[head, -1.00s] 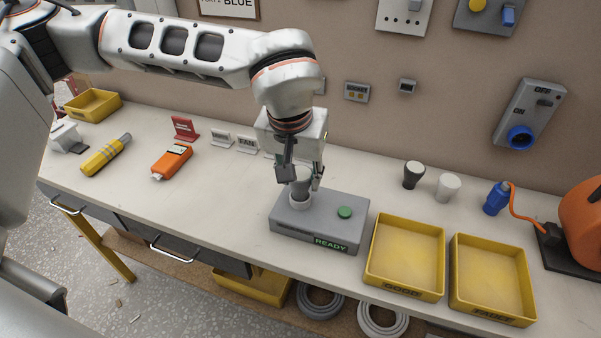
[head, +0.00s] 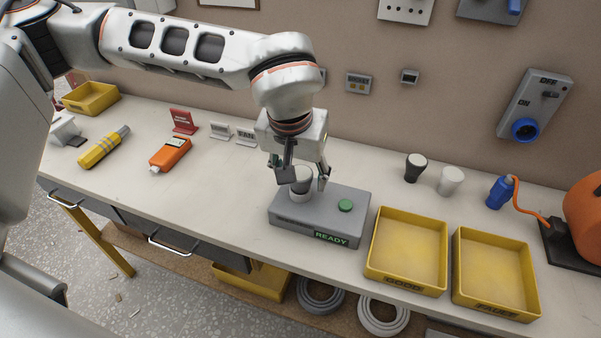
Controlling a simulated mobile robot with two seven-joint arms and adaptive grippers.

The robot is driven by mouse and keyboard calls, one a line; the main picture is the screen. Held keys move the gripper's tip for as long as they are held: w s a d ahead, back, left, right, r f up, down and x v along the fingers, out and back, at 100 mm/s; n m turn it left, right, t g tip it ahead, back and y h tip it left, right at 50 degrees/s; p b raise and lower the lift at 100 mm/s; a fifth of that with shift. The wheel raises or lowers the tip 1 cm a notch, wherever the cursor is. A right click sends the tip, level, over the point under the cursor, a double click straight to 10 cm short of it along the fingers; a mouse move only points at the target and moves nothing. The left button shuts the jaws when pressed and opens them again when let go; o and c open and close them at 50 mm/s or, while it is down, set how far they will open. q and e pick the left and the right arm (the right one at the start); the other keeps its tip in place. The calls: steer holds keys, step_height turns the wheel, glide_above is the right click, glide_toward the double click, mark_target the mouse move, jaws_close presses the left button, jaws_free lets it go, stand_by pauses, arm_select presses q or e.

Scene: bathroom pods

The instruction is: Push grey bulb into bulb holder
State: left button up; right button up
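A grey bulb (head: 302,178) stands upright at the white ring of the bulb holder (head: 299,197), on the left of the grey tester box (head: 325,218). My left gripper (head: 304,181) points down over it with one finger on each side. The fingers are apart, and a gap shows between the bulb and the right finger. The left finger partly covers the bulb. Whether that finger touches it, and how deep the bulb sits, I cannot tell. My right gripper is not in view.
The tester box has a green button (head: 345,205) and a "READY" display. Two yellow trays (head: 444,258) (head: 536,291) stand right of it. A dark bulb (head: 415,168) and a white bulb (head: 450,181) stand behind them.

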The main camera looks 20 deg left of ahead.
arm_select(q)
steer(key=shift+r, duration=0.1)
steer(key=v, duration=1.2)
stand_by(0.4)
